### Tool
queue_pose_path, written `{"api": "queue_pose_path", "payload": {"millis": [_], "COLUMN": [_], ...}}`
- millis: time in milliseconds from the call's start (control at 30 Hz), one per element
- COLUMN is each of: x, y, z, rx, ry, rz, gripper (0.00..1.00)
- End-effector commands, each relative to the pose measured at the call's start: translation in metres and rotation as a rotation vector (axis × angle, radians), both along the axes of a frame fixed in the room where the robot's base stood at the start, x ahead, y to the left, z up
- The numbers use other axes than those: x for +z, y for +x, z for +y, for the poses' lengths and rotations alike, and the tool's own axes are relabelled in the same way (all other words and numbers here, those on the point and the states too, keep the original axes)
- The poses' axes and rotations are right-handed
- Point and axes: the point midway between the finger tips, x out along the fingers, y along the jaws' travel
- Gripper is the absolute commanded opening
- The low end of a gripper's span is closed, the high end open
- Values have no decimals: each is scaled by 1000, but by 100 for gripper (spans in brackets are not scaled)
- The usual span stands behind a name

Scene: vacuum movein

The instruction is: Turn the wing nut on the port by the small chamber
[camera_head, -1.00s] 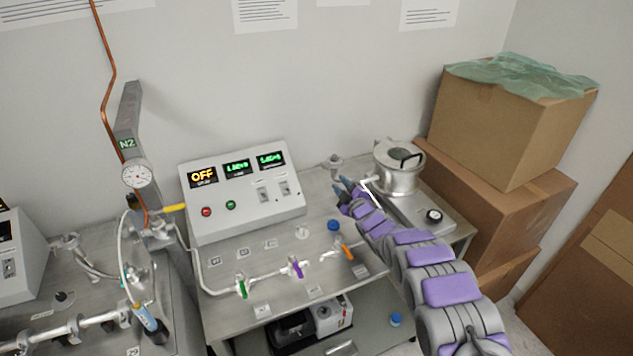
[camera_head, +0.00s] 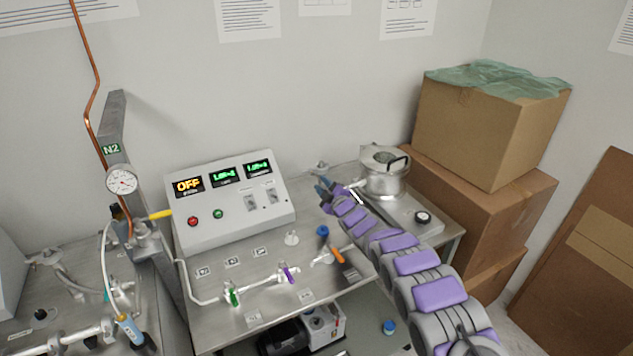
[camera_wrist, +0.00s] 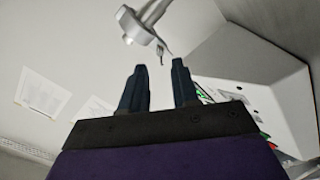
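The small chamber (camera_head: 383,183) is a round, lidded metal pot on the right of the bench in the head view. A small metal port fitting (camera_head: 320,168) stands to its left, near the wall. My gripper (camera_head: 323,188) is just in front of this fitting. In the wrist view a metal pipe with a round flange (camera_wrist: 133,26) is beyond my fingers. A small metal piece, which looks like the wing nut (camera_wrist: 164,53), hangs at its end. My gripper (camera_wrist: 159,82) is open and empty, its two fingers apart, with the metal piece beyond the gap, not between them.
The control box (camera_head: 232,210) with lit displays is left of my gripper. Valves with green, purple and orange handles (camera_head: 338,256) stand on the front of the bench (camera_head: 245,255). Cardboard boxes (camera_head: 490,135) are stacked to the right of the chamber.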

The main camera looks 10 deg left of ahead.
Motion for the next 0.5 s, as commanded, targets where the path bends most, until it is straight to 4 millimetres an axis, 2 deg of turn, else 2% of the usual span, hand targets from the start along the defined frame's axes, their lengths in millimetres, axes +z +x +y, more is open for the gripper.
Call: {"api": "queue_pose_path", "payload": {"millis": [300, 500], "x": [0, -1], "y": [22, 33], "z": [18, 22], "rx": [4, 0], "ry": [5, 3], "rz": [-1, 2], "gripper": [30, 30]}}
